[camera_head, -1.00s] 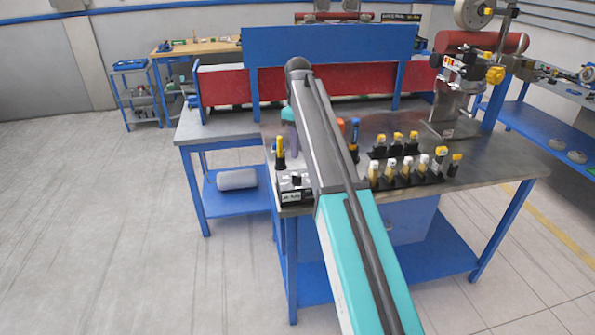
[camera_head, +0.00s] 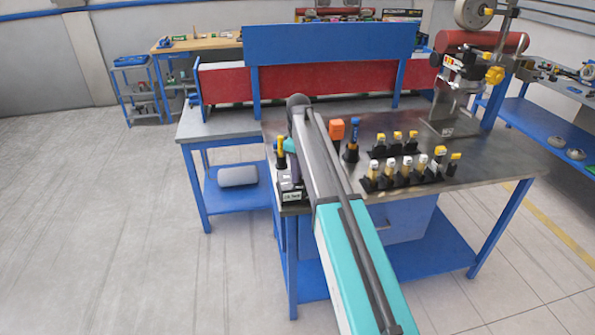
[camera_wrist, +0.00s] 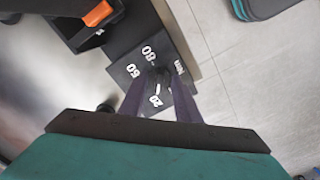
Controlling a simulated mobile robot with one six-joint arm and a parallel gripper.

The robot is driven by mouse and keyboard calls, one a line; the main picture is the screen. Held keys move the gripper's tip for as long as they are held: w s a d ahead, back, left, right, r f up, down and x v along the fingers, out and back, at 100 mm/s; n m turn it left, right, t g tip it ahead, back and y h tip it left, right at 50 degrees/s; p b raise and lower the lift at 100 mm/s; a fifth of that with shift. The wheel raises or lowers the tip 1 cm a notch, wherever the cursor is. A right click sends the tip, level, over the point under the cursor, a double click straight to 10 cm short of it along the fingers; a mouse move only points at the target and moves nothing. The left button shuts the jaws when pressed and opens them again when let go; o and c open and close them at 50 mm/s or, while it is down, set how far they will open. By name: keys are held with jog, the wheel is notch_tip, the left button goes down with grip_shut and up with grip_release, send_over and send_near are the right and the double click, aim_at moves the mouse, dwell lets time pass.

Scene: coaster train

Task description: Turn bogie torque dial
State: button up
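The torque dial box (camera_wrist: 150,62) is dark, with white marks 20, 60, 80 and Nm around a black knob (camera_wrist: 162,79) in the wrist view. In the head view the box (camera_head: 291,193) sits at the near left corner of the metal workbench (camera_head: 480,165). My gripper (camera_wrist: 160,88) is over the dial, its two dark fingers apart, one on each side of the knob. I cannot tell whether they touch it. In the head view my arm and gripper hide the knob.
A yellow-handled tool (camera_head: 281,150) in a black holder stands close behind the box. An orange-topped item (camera_head: 337,130), a blue-handled tool (camera_head: 352,140) and several yellow-topped pieces (camera_head: 408,165) stand right of my arm. Open floor (camera_head: 100,230) lies at left.

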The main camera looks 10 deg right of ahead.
grip_shut()
jog(key=shift+a, duration=0.3)
jog(key=shift+d, duration=0.2)
